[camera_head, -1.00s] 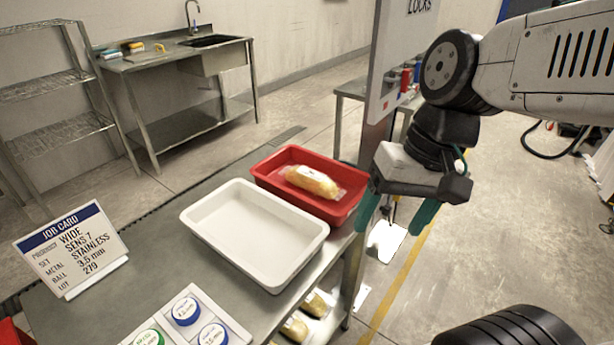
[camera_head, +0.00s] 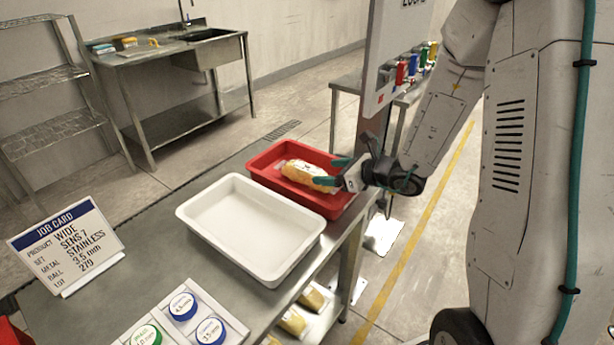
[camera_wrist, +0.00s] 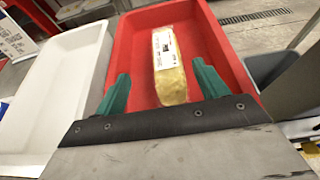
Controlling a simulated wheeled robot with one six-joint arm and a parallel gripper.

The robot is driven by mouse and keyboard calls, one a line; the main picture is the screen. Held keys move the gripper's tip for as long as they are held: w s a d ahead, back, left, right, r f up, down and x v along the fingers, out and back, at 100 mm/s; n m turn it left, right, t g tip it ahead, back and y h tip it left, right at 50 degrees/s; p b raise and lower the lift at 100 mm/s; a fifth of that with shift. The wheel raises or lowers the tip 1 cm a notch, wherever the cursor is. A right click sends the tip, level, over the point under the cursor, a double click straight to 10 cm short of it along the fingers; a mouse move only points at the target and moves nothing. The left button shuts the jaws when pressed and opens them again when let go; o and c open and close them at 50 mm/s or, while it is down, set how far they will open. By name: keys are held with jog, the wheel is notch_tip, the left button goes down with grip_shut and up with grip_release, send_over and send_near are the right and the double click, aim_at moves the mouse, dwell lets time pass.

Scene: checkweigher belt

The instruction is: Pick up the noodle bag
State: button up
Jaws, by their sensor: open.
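The noodle bag (camera_head: 306,174) is a yellow pack with a white label, lying in the red tray (camera_head: 262,166) on the steel table. My gripper (camera_head: 333,172) is at the tray's right end, its green fingers reaching over the rim toward the bag. In the wrist view the bag (camera_wrist: 168,66) lies lengthwise ahead, between the lines of the two open fingers of my gripper (camera_wrist: 160,88). Its near end is close to the fingertips; I cannot tell whether they touch. The red tray (camera_wrist: 128,50) shows around it.
An empty white tray (camera_head: 222,222) stands left of the red tray. A job card (camera_head: 66,247) and a board with round labelled discs (camera_head: 183,306) are on the table. More yellow packs (camera_head: 293,322) lie on a lower shelf. A grey upright post (camera_head: 372,120) stands behind my gripper.

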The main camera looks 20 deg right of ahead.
aim_at(311, 169)
jog(key=x, duration=0.7)
jog(key=shift+w+d+f, duration=0.1)
jog(key=shift+w+d, duration=0.05)
jog(key=shift+w, duration=0.3)
jog(key=c, duration=1.2)
